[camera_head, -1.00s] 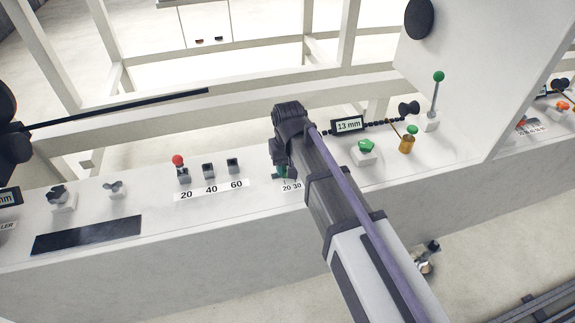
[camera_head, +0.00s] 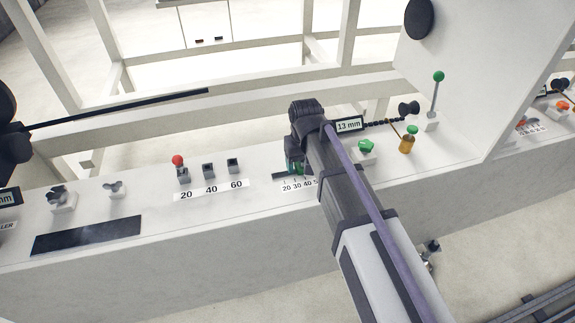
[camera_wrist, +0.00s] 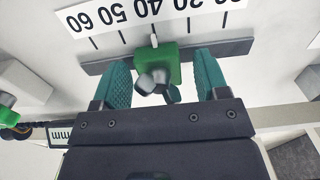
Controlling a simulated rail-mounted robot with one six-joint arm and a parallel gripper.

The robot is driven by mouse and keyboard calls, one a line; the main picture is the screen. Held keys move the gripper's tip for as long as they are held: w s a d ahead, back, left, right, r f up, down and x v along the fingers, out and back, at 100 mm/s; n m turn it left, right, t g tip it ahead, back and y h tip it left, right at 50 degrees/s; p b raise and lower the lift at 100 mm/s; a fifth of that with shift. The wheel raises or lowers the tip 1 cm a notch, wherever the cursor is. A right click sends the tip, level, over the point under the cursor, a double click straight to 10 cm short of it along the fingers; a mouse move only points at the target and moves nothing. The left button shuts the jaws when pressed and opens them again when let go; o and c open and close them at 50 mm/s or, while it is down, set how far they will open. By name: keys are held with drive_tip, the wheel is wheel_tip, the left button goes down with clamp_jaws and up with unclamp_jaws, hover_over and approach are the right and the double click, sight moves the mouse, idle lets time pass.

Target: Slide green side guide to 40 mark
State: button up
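The green side guide (camera_wrist: 158,66) sits on a dark rail (camera_wrist: 232,48) under a number scale (camera_wrist: 150,14), seen upside down in the wrist view. Its pale pointer stands about at the 40 tick. My gripper (camera_wrist: 162,88) has two teal fingers, one on each side of the guide's dark knob. The fingers are apart, with a visible gap on the right; whether the left finger touches the guide I cannot tell. In the head view the scale (camera_head: 298,185) shows below my gripper (camera_head: 296,168), and my wrist hides much of the guide.
To the left stand a red-topped holder (camera_head: 179,168) and two grey slots above the 20, 40, 60 labels (camera_head: 211,189). To the right are a 13 mm display (camera_head: 348,124), a green knob (camera_head: 366,146), a brass cylinder (camera_head: 407,144) and a green-balled lever (camera_head: 437,95).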

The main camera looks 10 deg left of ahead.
drive_tip(key=shift+r+p, duration=3.15)
drive_tip(key=shift+f, duration=0.15)
drive_tip(key=shift+m, duration=0.3)
drive_tip(key=s+d, duration=0.4)
drive_tip(key=shift+s+d, duration=0.1)
drive_tip(key=shift+d, duration=0.3)
drive_tip(key=s+d+m, duration=0.2)
drive_tip(key=s+d, duration=0.2)
drive_tip(key=d, duration=0.5)
drive_tip(key=s+d+m, duration=0.2)
drive_tip(key=s+d, duration=0.2)
drive_tip(key=d, duration=0.5)
wheel_tip(320, 180, up, 14)
drive_tip(key=d+p, duration=0.1)
drive_tip(key=p, duration=1.2)
drive_tip(key=shift+w+d+f+m, duration=0.2)
drive_tip(key=shift+d+f+m, duration=0.05)
drive_tip(key=shift+d+m, duration=0.1)
